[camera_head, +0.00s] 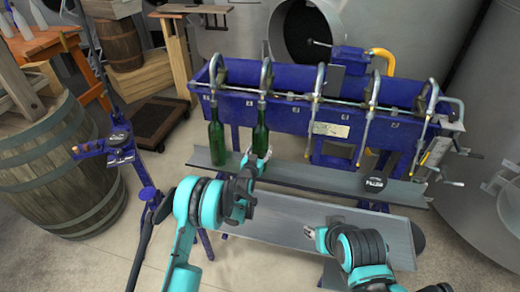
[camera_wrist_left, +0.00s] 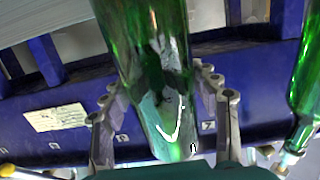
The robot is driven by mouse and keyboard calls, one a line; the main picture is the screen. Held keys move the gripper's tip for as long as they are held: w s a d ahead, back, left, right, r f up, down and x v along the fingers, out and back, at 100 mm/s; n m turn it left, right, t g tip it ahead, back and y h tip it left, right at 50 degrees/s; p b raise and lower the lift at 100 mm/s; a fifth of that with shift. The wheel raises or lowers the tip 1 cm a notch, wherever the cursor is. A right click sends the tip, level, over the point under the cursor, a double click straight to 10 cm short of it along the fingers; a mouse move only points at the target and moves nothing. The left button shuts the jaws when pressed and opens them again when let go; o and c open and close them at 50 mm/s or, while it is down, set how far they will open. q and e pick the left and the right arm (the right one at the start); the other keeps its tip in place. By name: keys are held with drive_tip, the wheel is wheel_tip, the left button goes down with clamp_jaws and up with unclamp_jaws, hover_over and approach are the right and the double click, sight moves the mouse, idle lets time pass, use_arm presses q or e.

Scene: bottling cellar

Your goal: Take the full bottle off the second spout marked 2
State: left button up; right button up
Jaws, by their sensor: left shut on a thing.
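The green bottle (camera_head: 261,132) at the second spout from the left stands upright with its neck at the spout tube, above the grey ledge of the blue filler. My left gripper (camera_head: 257,160) is shut on its lower part. In the left wrist view the bottle (camera_wrist_left: 150,60) fills the middle, between the two fingers of the gripper (camera_wrist_left: 165,125). The liquid level is hard to make out. Another green bottle (camera_head: 217,140) hangs at the first spout. My right gripper (camera_head: 320,232) is open and empty over the lower grey tray.
The blue filler trough (camera_head: 310,80) has several curved spouts; those to the right hold no bottles. A lower grey tray (camera_head: 290,222) lies nearer me. A barrel (camera_head: 50,160) stands left.

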sight(258, 151)
use_arm(q)
drive_tip(key=shift+s+a+r, duration=0.1)
drive_tip(key=shift+s+r, duration=0.1)
idle(0.3)
drive_tip(key=shift+s+a+r+g+p, duration=0.15)
drive_tip(key=shift+s+r+g+p, duration=0.15)
drive_tip(key=shift+s+p, duration=0.15)
drive_tip(key=shift+s+a+r+g+y+p, duration=0.2)
drive_tip(key=shift+s+r+g+y+p, duration=0.15)
drive_tip(key=shift+s+p, duration=0.3)
idle(0.3)
drive_tip(key=shift+s+r, duration=0.1)
drive_tip(key=shift+s+a+r+g+p, duration=0.2)
drive_tip(key=shift+s+r+g+p, duration=0.3)
drive_tip(key=shift+s, duration=0.15)
